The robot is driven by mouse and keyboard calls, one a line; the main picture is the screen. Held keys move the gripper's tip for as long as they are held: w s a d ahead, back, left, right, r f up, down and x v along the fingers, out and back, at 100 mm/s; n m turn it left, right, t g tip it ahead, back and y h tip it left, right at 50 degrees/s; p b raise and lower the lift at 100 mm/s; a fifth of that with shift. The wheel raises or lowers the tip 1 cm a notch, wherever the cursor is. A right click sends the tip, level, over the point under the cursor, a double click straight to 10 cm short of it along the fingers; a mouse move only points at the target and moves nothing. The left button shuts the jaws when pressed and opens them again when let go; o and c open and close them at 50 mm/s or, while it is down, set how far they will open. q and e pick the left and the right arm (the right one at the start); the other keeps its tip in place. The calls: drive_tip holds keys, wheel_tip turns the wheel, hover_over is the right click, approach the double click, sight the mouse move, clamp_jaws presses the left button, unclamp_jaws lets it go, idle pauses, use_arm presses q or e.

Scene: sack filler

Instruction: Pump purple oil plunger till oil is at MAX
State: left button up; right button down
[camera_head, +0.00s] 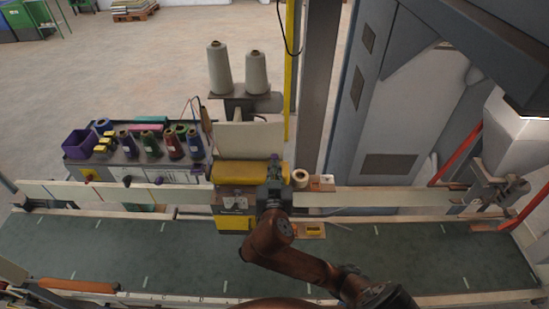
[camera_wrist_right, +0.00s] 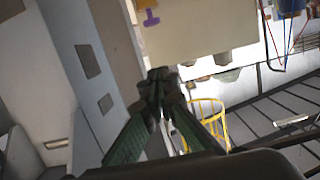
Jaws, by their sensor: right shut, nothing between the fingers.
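My right gripper (camera_head: 272,186) reaches up to the front of the yellow and cream sewing machine (camera_head: 240,172). In the right wrist view its two green-sided fingers (camera_wrist_right: 160,78) are shut with nothing between them. A small purple plunger (camera_wrist_right: 151,18) stands out against a cream surface beyond and above the fingertips, apart from them in that picture. In the head view a purple part (camera_head: 273,161) shows just beyond the gripper; I cannot tell how far it is pressed. No oil level or MAX mark is readable. My left gripper is not in view.
Two thread cones (camera_head: 219,69) stand on top of the machine. A bench (camera_head: 85,150) with coloured spools and a purple bin (camera_head: 79,144) is at the left. A cream rail (camera_head: 380,197) runs across, behind the green conveyor (camera_head: 120,245). A grey post (camera_head: 318,85) rises right of the machine.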

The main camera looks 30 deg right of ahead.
drive_tip(key=shift+w, duration=0.1)
drive_tip(key=p, duration=0.3)
hover_over(274, 156)
drive_tip(key=s, duration=0.2)
drive_tip(key=f, duration=0.3)
drive_tip(key=a+f, duration=0.1)
drive_tip(key=shift+s+f, duration=0.25)
drive_tip(key=shift+f, duration=0.05)
drive_tip(key=shift+a+f+p, duration=0.1)
drive_tip(key=shift+f+p, duration=0.3)
drive_tip(key=shift+f, duration=0.3)
drive_tip(key=shift+a+f+b, duration=0.2)
drive_tip(key=shift+f+b, duration=0.45)
drive_tip(key=shift+b, duration=0.35)
drive_tip(key=shift+d+f+b, duration=0.15)
drive_tip(key=shift+f+b, duration=0.2)
drive_tip(key=shift+b, duration=0.3)
drive_tip(key=shift+r, duration=0.1)
